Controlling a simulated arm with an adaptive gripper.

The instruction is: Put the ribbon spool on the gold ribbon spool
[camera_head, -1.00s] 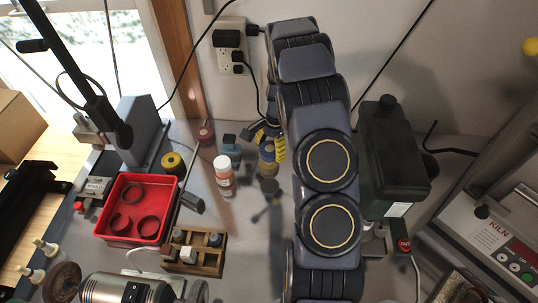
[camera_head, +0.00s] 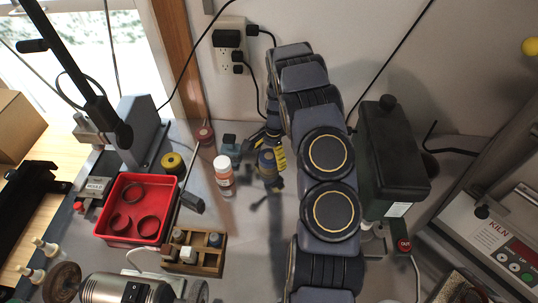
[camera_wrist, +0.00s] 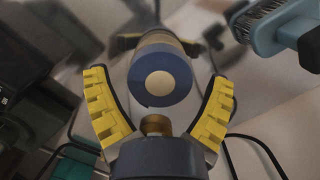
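My gripper (camera_head: 268,160) has yellow-padded fingers and hangs over the middle of the bench, its arm coming in from the right. The blue ribbon spool (camera_wrist: 160,75), with a pale round core, is between the fingers in the wrist view; it also shows as a blue and tan shape in the head view (camera_head: 266,163). The gold ribbon spool (camera_head: 173,163), yellow with a dark centre, stands on the bench to the left, apart from my gripper.
An orange bottle with a white cap (camera_head: 224,174) and a blue-grey bottle (camera_head: 230,148) stand between my gripper and the gold spool. A red tray with rings (camera_head: 110,228) and a wooden block holder (camera_head: 207,264) are nearer the front left.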

